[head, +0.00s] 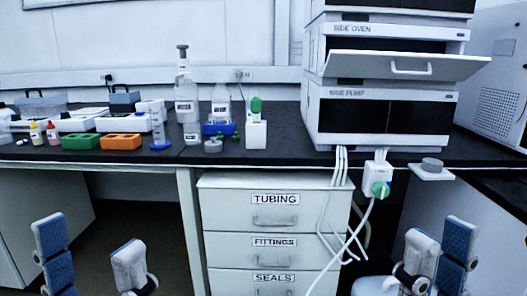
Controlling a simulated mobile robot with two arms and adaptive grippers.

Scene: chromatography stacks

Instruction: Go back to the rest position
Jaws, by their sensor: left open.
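My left gripper (88,250) is at the lower left of the head view, in front of and below the bench edge. Its two fingers, with blue pads on one, stand well apart with nothing between them. My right gripper (438,252) is at the lower right, in front of the bench below the instrument stack. Its white finger and its blue-padded finger look close together and partly overlap, so its opening is unclear. I see no object held in it. Neither gripper touches the bench in this view.
The black bench top (285,145) holds bottles (187,108), a green rack (80,142), an orange rack (120,141) and the instrument stack (380,118), with an oven door (405,65) projecting. Drawers (275,222) and hanging white tubes (340,200) lie between my grippers.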

